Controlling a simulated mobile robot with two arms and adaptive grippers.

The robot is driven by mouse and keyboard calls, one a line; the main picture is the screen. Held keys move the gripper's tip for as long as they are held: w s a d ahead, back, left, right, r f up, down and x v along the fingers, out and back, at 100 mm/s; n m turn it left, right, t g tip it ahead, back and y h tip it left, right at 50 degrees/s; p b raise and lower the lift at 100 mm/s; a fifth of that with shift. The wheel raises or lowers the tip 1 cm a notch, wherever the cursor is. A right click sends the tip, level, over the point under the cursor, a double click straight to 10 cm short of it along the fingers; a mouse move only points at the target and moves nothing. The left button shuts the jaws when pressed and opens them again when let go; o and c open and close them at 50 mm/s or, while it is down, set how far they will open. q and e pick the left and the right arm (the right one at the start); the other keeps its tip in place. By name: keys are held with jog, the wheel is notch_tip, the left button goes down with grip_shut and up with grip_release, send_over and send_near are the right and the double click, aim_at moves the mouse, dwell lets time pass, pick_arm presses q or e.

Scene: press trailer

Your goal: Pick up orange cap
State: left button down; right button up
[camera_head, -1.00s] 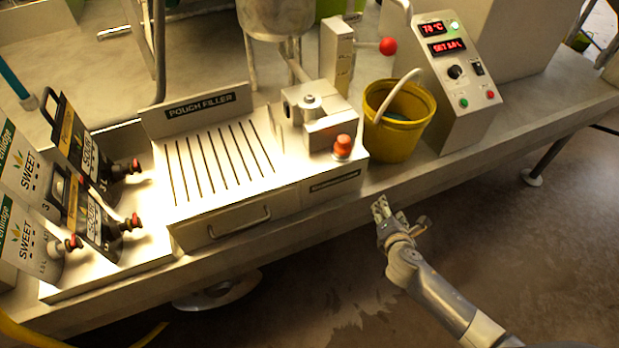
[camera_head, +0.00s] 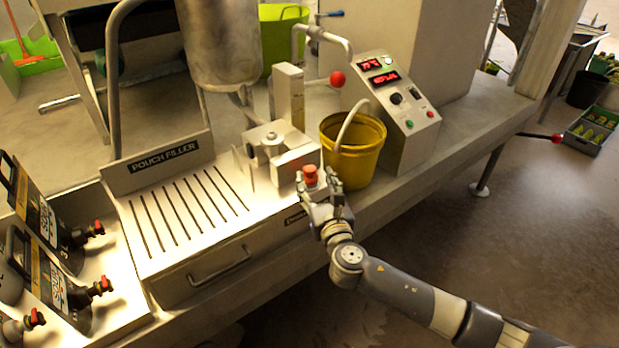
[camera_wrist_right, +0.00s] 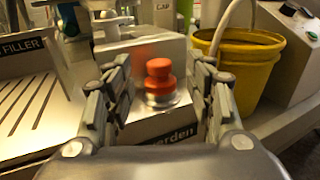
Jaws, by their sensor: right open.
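The orange cap (camera_head: 310,175) sits on top of the front right corner block of the pouch filler. In the right wrist view the orange cap (camera_wrist_right: 159,78) stands upright on a pale round base, between the two fingers and a little beyond them. My right gripper (camera_head: 325,196) is open and empty, close in front of the cap; in the wrist view its fingers (camera_wrist_right: 160,100) spread to either side of it. In the head view the gripper hides the lower part of the block. My left gripper is not in view.
A metal block (camera_head: 275,150) stands behind the cap, and the slotted pouch filler tray (camera_head: 185,215) lies left.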

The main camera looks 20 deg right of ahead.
aim_at(311, 173)
jog(key=w, duration=0.4)
jog(key=shift+w+f, duration=0.15)
jog(key=shift+w, duration=0.1)
grip_shut()
